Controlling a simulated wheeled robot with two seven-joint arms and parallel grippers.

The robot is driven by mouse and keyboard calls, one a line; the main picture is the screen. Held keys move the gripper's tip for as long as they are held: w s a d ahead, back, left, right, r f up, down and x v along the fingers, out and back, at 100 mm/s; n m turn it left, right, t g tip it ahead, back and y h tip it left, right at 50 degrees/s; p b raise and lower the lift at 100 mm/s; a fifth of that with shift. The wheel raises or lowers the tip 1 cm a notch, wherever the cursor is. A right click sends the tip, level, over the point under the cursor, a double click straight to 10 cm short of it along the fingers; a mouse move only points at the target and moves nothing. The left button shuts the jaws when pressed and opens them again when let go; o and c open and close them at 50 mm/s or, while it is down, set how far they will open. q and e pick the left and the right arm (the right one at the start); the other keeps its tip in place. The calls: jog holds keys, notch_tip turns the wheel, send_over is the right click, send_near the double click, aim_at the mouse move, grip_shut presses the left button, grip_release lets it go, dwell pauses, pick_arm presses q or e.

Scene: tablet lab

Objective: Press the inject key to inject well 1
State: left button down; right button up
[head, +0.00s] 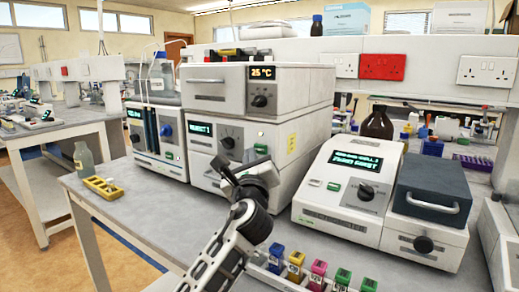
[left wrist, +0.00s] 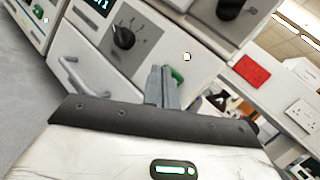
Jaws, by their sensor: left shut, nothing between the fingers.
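A white instrument stack stands on the bench. Its lower module (head: 290,146) has a small display (head: 201,129) whose text ends in 1, and a black dial (head: 227,142). The dial also shows in the left wrist view (left wrist: 123,38). A green key (head: 261,148) is on the module's front, right of the dial. In the left wrist view the green key (left wrist: 178,75) shows beside my fingertips, partly hidden behind them. My left gripper (head: 226,166) is shut and empty, close in front of the module; I cannot tell whether it touches the key. My right gripper is not in view.
A second instrument (head: 345,190) with a lit display and a dark-lidded block (head: 432,188) stand to the right. Several coloured vials (head: 296,265) line the front. A yellow rack (head: 103,187) and a bottle (head: 84,160) are at the left. Bench at front left is clear.

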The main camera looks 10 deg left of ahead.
pick_arm(q)
jog(key=s+p, duration=0.1)
jog(key=s+a+p, duration=0.1)
jog(key=s, duration=0.1)
jog(key=s+p, duration=0.1)
jog(key=shift+s+a, duration=0.3)
jog(key=shift+a, duration=0.05)
dwell(0.4)
